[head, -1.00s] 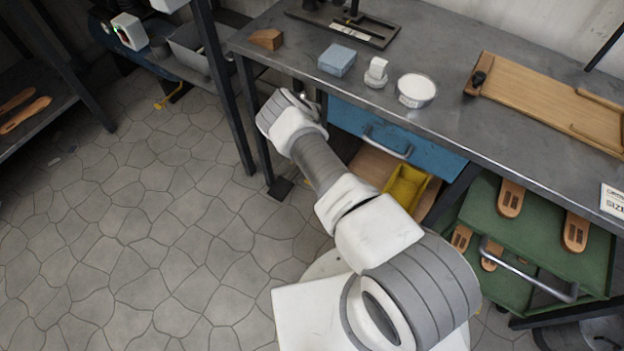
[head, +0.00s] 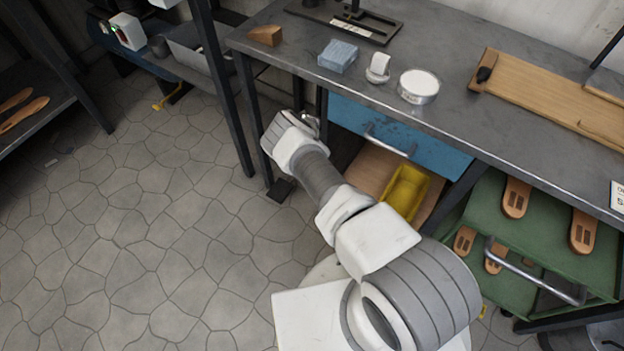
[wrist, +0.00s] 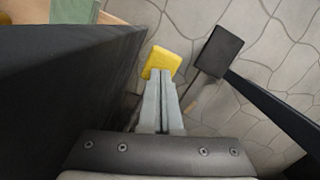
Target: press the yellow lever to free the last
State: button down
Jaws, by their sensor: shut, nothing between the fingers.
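A yellow lever pad (wrist: 162,61) shows in the wrist view, just beyond the tips of my gripper (wrist: 163,75). The fingers are closed together, empty, and overlap the pad's lower edge in the picture; I cannot tell whether they touch it. In the head view my wrist end hangs at the bench's left front corner, and it hides the fingers and this pad. I cannot make out the last that the lever holds.
The bench top (head: 450,125) carries a blue block (head: 338,57) and a white tin (head: 418,85). Below are a blue drawer (head: 350,118) and a yellow bin (head: 406,190). A dark leg foot (wrist: 218,52) stands right of the pad.

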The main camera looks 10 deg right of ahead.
notch_tip(320, 180, down, 3)
jog(key=shift+r, duration=0.1)
jog(key=w, duration=0.1)
jog(key=w+d+r, duration=0.1)
jog(key=shift+w+d+r, duration=0.1)
jog(key=shift+w+d, duration=0.1)
jog(key=shift+w, duration=0.1)
jog(key=shift+d, duration=0.1)
notch_tip(320, 180, up, 8)
jog(key=p, duration=0.3)
jog(key=shift+w+a, duration=0.35)
jog(key=shift+w, duration=0.1)
jog(key=shift+a, duration=0.35)
dwell(0.5)
